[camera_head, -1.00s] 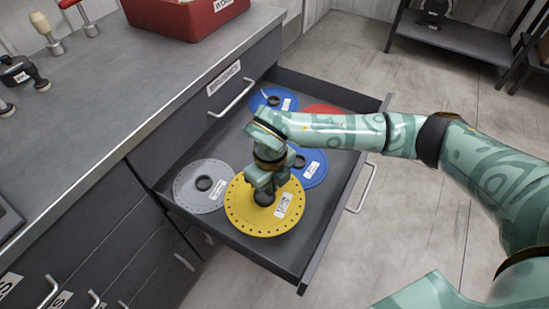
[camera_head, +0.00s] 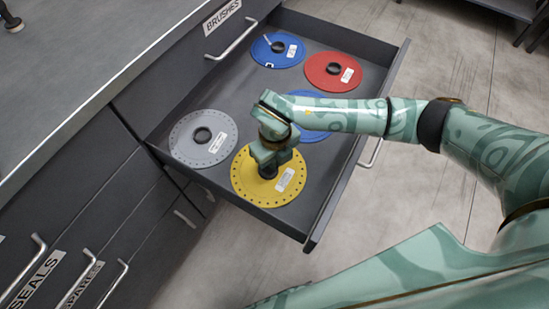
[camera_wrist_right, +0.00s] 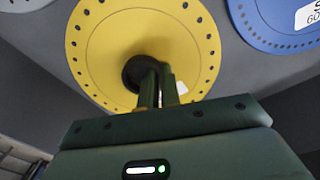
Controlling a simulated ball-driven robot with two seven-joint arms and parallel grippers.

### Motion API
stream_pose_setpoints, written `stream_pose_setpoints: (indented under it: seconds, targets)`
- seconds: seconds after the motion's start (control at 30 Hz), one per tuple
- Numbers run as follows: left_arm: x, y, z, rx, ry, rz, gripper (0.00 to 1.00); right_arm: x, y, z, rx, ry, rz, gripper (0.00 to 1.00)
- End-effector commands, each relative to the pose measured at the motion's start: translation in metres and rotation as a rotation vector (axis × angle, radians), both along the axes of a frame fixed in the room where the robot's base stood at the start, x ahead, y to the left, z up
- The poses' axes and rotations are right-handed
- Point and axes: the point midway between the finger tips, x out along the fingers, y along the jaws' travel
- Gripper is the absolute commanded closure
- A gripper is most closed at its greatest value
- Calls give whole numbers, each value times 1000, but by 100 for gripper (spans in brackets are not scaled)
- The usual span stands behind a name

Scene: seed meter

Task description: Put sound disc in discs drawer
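A yellow disc (camera_head: 246,189) with a ring of small holes and a white label is in the open drawer (camera_head: 322,219), at its near end. In the head view it slightly overlaps the grey disc's edge; I cannot tell whether it touches the drawer floor. My right gripper (camera_head: 268,170) is over its middle, fingers close together on the dark centre knob. In the right wrist view the fingers (camera_wrist_right: 160,85) stand against the knob of the yellow disc (camera_wrist_right: 100,50) and partly hide it. The labels are too small to read. My left gripper is not in view.
Also in the drawer are a grey disc (camera_head: 182,143), a blue disc (camera_head: 265,57), a red disc (camera_head: 325,75) and another blue disc (camera_head: 316,112), partly behind my right arm. The counter (camera_head: 70,80) and closed drawers are at left. Bare drawer floor shows between discs.

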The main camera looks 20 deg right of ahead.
Motion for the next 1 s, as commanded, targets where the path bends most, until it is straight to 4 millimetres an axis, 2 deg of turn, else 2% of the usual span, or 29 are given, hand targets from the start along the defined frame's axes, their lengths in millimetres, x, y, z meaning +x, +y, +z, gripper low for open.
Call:
stream_pose_setpoints:
  seconds: [0.07, 0.17, 0.5, 0.6, 0.7, 0.9, 1.0]
  targets:
    - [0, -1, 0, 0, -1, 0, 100, 0, 0, -2, 0, 0, 0, 100]
    - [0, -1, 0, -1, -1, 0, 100, 0, 0, -2, 0, 1, 0, 74]
    - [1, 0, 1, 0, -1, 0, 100, 0, 0, 3, 0, -1, 0, 74]
    - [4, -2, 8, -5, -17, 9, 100, 1, 0, 20, 1, -6, 0, 74]
    - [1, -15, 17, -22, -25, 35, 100, 1, 0, 45, 0, -9, 0, 74]
    - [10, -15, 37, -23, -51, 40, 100, 1, 0, 92, 0, -9, 0, 74]
    - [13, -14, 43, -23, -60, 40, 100, 1, 0, 108, -1, -5, -1, 74]
